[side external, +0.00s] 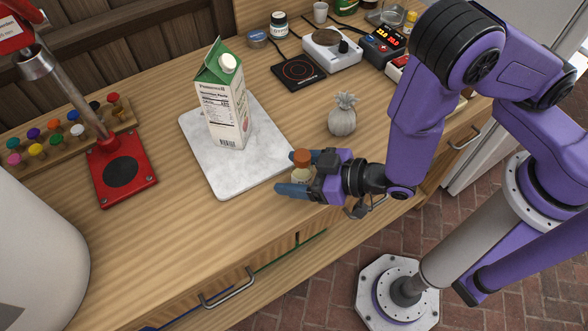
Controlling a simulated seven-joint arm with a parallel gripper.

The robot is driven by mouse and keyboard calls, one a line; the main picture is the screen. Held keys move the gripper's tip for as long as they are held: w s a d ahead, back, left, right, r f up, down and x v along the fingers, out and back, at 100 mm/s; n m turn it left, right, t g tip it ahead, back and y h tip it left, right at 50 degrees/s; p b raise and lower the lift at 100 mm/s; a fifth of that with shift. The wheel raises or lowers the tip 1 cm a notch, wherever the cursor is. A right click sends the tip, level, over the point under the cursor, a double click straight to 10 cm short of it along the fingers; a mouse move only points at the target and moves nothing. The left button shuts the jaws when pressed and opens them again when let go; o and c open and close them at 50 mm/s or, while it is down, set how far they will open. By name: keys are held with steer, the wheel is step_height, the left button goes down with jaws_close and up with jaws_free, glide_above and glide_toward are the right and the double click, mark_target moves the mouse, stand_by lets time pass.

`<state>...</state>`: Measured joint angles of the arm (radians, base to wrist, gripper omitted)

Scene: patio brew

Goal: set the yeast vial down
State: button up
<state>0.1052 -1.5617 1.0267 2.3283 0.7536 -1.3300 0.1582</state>
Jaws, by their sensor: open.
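The yeast vial (301,173) is a small clear vial with pale contents and an orange-brown cap. It stands upright at the right corner of the white marble board (205,178), near the counter's front edge. My gripper (293,172) reaches in from the right, with its blue fingers on either side of the vial. The jaws are open around it. The vial's base is partly hidden by the near finger, so I cannot tell whether it rests on the board or on the wood.
A green and white carton (224,105) stands on the board. A red-based stand (122,172) and a rack of coloured caps (62,140) are at left. A black hot plate (298,71) and devices are at the back.

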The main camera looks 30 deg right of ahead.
mark_target(311, 174)
steer(key=v, duration=0.7)
steer(key=shift+s+f+g+h, duration=0.15)
steer(key=shift+g+h, duration=0.15)
steer(key=shift+g, duration=0.3)
steer(key=shift+s+d+m+g+h, duration=0.1)
steer(key=shift+s+m+g+h, duration=0.2)
steer(key=shift+g, duration=0.4)
steer(key=s+d+r+n+g+h, duration=0.2)
steer(key=s+d+r+g, duration=0.3)
steer(key=r+g, duration=0.1)
steer(key=shift+s+d+g, duration=0.4)
steer(key=d+r+n+h, duration=0.1)
steer(key=d+r, duration=0.1)
steer(key=d, duration=0.4)
steer(key=s+d+r+n+h, duration=0.1)
steer(key=d+r+h, duration=0.1)
steer(key=d, duration=0.3)
steer(key=s+d+r+n+g+h, duration=0.1)
steer(key=d+r, duration=0.3)
steer(key=d, duration=0.2)
steer(key=shift+s+d+r+n+h, duration=0.1)
steer(key=shift+d+r+n+h, duration=0.2)
steer(key=shift+n, duration=0.1)
steer(key=shift+c, duration=0.4)
